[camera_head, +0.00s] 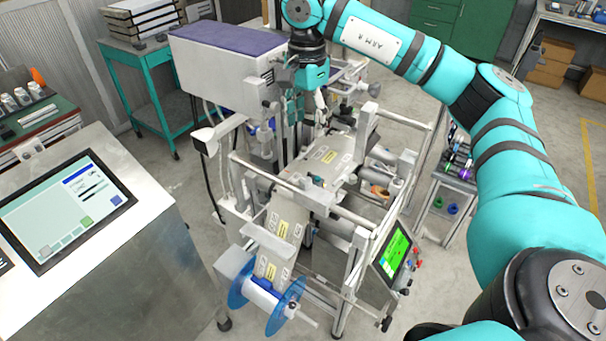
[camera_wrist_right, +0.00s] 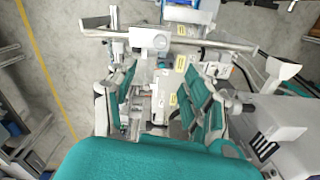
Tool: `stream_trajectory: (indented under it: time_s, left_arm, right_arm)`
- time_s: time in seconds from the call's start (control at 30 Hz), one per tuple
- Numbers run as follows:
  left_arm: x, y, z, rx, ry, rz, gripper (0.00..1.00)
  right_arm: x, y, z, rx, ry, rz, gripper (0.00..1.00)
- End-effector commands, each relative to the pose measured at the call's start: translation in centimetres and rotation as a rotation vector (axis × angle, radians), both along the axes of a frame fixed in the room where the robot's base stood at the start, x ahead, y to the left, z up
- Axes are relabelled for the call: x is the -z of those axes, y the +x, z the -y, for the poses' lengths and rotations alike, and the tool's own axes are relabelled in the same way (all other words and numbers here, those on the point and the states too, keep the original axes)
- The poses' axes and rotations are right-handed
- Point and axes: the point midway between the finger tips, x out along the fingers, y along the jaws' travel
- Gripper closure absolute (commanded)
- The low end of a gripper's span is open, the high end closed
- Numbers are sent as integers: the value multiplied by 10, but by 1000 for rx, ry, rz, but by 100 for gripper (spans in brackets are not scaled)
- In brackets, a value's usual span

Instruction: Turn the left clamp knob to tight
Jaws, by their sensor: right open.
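My right gripper (camera_head: 306,112) points down over the far part of the film machine (camera_head: 215,70), beside its large grey housing. In the right wrist view the two teal fingers (camera_wrist_right: 160,88) are spread apart with nothing held between them. Below the fingers runs the pale film web with yellow labels (camera_head: 325,158), which also shows in the wrist view (camera_wrist_right: 172,100). A grey round knob (camera_head: 374,89) sticks out at the machine's right side, apart from the gripper. I cannot tell which part is the left clamp knob; the fingers may hide it. My left gripper is out of view.
Metal rails (camera_head: 330,225) frame the machine's near side. A blue-flanged reel (camera_head: 240,290) hangs at the front, with a green-lit panel (camera_head: 392,250) to its right. A touchscreen console (camera_head: 70,210) stands at left. Open floor lies beyond the machine on the right.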

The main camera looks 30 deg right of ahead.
Motion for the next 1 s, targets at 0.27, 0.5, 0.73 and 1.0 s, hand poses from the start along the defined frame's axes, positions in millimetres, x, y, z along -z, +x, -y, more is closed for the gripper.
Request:
stream_trajectory:
  time_s: [0.27, 0.5, 0.73, 1.0]
  left_arm:
    - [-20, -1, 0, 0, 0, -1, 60]
    - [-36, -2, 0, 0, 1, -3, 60]
    - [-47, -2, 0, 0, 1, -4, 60]
    - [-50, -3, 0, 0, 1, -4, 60]
  right_arm:
    - [54, -1, 0, 1, 2, -6, 49]
    - [107, -2, -1, 1, 3, -6, 49]
    - [145, -1, -1, 2, 5, -3, 49]
    - [162, 0, -1, 1, 5, -1, 49]
